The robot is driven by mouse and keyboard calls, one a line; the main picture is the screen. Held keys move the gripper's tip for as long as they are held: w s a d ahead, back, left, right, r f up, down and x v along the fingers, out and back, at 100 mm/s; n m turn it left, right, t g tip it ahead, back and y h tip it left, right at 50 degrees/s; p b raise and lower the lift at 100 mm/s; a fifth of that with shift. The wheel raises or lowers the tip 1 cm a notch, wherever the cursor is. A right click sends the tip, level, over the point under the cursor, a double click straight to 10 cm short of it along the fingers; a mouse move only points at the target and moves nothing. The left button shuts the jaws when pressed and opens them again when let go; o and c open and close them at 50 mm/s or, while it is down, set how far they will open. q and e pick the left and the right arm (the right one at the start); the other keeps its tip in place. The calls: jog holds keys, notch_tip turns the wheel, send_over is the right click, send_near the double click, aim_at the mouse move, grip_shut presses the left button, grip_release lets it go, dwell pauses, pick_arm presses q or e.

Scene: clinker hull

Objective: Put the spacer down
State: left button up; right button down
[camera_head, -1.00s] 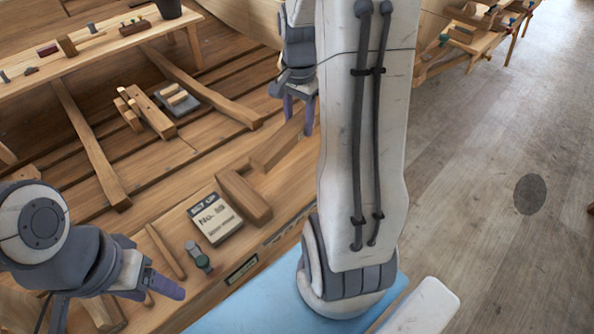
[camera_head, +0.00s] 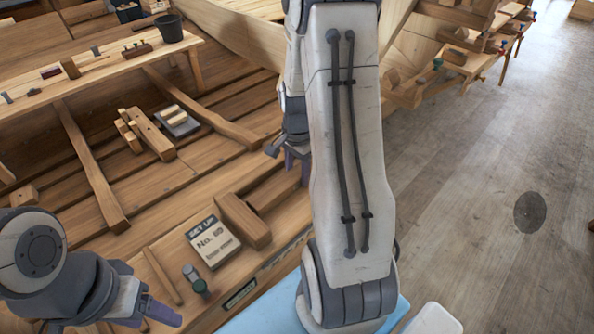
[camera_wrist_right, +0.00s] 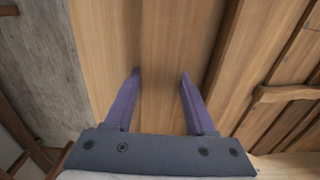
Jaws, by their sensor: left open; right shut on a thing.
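My right gripper (camera_head: 298,172) is beside the long white arm link, above the wooden bench along the hull. It also shows in the right wrist view (camera_wrist_right: 158,85), its two purple fingers apart with wood between them. It is shut on the spacer, which seems to be the plain wooden bar (camera_head: 270,190) by its fingertips; its outline merges with the wood behind, and the arm hides part. I cannot tell whether the bar touches the bench. My left gripper (camera_head: 160,314) is open and empty at the lower left.
A wooden block (camera_head: 243,222) lies close to the bar. A "SET UP" card (camera_head: 212,242), a small green-ended tool (camera_head: 197,282) and a thin stick (camera_head: 162,275) are on the bench. A bench with a dark bucket (camera_head: 169,28) stands at the back left. Open floor lies right.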

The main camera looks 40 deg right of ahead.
jog(key=shift+f, duration=0.15)
jog(key=shift+c, duration=1.1)
grip_release()
